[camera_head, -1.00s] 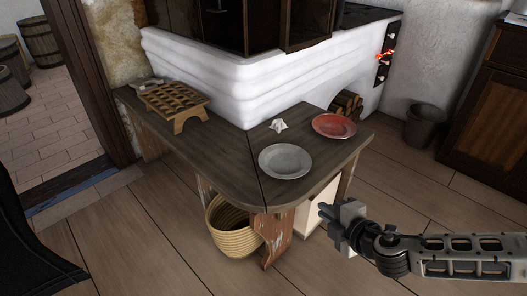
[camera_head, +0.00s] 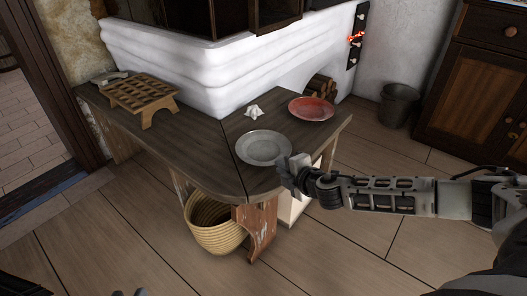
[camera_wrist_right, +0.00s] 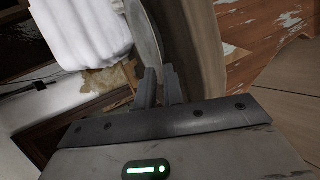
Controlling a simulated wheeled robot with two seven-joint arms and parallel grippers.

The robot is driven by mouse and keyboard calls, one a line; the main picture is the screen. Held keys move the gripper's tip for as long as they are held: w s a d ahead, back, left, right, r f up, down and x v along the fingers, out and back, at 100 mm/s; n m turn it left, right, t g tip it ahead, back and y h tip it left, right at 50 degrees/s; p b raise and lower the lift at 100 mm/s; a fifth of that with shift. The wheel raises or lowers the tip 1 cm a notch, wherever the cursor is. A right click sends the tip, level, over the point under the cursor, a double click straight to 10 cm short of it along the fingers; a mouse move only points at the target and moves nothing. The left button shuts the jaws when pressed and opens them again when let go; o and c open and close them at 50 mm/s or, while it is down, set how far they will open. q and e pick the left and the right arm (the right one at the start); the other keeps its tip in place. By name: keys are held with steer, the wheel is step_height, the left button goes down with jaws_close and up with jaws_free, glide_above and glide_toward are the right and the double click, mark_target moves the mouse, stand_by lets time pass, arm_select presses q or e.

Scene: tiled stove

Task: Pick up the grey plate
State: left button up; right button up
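The grey plate (camera_head: 263,147) lies flat on the dark wooden bench (camera_head: 190,160), near its front right corner. My right gripper (camera_head: 284,168) is at the plate's near right rim. In the right wrist view the plate (camera_wrist_right: 145,32) is seen edge-on, with its rim at the tips of the two fingers (camera_wrist_right: 161,85). The fingers are close together with a narrow gap; whether they grip the rim is unclear. Only a small part of my left gripper (camera_head: 131,293) shows at the bottom edge of the head view, and its fingers cannot be judged.
A red plate (camera_head: 311,108) and a small white object (camera_head: 253,112) are on the bench behind the grey plate. A wooden rack (camera_head: 142,95) stands at the bench's left. A wicker basket (camera_head: 213,230) is underneath. The white stove (camera_head: 215,65) rises behind.

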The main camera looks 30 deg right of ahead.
steer(key=b+x, duration=0.1)
steer(key=x, duration=0.2)
steer(key=shift+w+d+f, duration=0.15)
steer(key=shift+w, duration=0.25)
arm_select(q)
steer(key=shift+d+r+h, duration=0.25)
steer(key=shift+r+h, duration=0.05)
steer(key=shift+r, duration=0.1)
steer(key=shift+t, duration=0.3)
arm_select(e)
jaws_close()
arm_select(q)
steer(key=shift+w+r, duration=0.2)
